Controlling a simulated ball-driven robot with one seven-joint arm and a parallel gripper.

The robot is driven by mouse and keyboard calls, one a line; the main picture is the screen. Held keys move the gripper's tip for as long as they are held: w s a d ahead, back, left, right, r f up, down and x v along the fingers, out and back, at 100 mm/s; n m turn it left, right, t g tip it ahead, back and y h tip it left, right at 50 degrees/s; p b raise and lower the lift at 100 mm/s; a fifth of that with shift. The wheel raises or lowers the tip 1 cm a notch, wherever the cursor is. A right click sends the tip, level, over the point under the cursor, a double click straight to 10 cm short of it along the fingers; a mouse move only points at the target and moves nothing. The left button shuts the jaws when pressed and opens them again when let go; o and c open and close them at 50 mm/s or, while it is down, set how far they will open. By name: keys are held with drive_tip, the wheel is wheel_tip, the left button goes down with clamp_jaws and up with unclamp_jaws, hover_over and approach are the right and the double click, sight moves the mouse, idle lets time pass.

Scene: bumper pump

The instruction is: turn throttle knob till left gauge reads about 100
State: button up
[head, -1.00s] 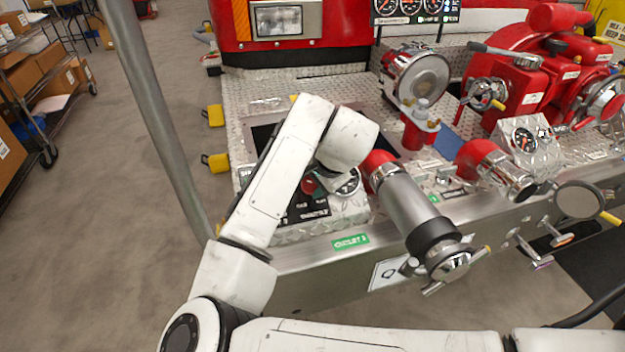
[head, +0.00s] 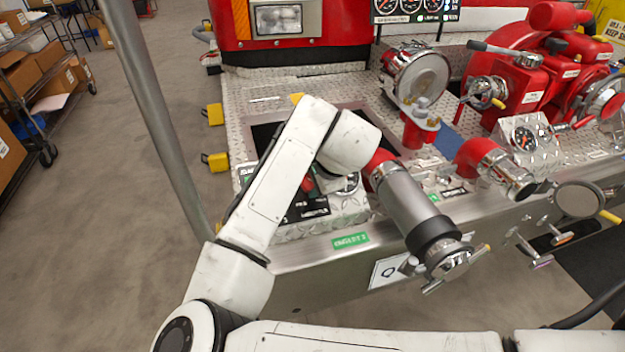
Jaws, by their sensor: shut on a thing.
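A control panel (head: 305,212) with a dark label plate stands on the pump deck below my wrist. A small red knob (head: 307,184) shows beside my gripper (head: 326,182), mostly covered by it. My gripper points down at the panel under the white wrist. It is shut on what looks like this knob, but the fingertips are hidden. A gauge (head: 349,185) shows in part right of my gripper; its reading is hidden. A gauge board (head: 416,17) at the top edge holds three round dials, cut off above. I cannot tell which gauge is the task's left one.
A grey and red outlet pipe (head: 412,210) stands close right of my wrist. A grey pole (head: 150,110) rises at left. Shelves with boxes (head: 35,75) stand far left.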

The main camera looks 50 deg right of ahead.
drive_tip(key=shift+s, duration=0.1)
drive_tip(key=o, duration=1.1)
drive_tip(key=shift+c, duration=0.2)
drive_tip(key=v, duration=1)
drive_tip(key=shift+s+r+p, duration=0.25)
drive_tip(key=shift+p, duration=0.05)
